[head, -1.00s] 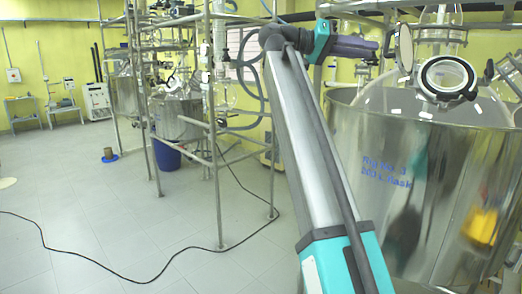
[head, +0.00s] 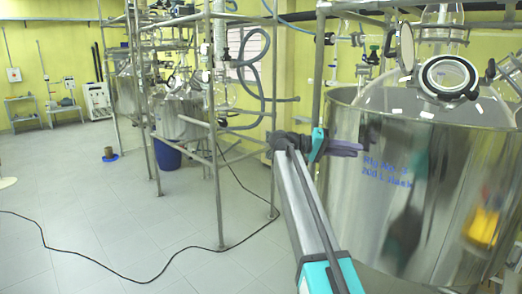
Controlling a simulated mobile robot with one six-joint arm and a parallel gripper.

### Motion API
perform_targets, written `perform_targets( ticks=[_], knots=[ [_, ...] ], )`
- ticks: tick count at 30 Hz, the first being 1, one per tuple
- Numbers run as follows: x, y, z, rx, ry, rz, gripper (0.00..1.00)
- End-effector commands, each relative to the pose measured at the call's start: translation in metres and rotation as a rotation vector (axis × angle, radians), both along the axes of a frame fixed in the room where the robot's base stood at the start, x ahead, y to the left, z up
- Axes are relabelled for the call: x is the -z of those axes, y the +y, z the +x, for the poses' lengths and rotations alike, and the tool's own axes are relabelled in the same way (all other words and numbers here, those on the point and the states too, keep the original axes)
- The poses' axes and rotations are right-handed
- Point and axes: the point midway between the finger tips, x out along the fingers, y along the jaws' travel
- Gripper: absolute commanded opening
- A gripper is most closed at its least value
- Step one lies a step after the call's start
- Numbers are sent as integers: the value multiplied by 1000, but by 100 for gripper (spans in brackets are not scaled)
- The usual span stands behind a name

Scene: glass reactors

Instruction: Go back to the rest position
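My gripper (head: 350,149) is in the middle of the head view, at the end of my silver and teal arm. It points right, in front of the upper left wall of the large steel vessel (head: 400,215). Its dark fingers show side-on and small, so I cannot tell whether they are open or shut. I see nothing held in it. Whether it touches the vessel wall cannot be told.
A glass flask lid with a round black-rimmed port (head: 447,77) tops the vessel. A metal pipe frame (head: 217,190) with glassware stands left of my arm. A black cable (head: 130,279) lies on the floor. A blue tub (head: 167,154) stands further back.

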Motion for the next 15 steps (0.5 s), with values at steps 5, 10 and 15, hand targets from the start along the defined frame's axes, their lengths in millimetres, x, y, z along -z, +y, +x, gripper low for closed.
perform_targets(
  ticks=[5,10,15],
  knots=[
    [76,-10,-1,-8,84,34,21],
    [143,-17,-7,-17,161,74,21],
    [211,-24,-19,-25,237,120,21]
  ],
)
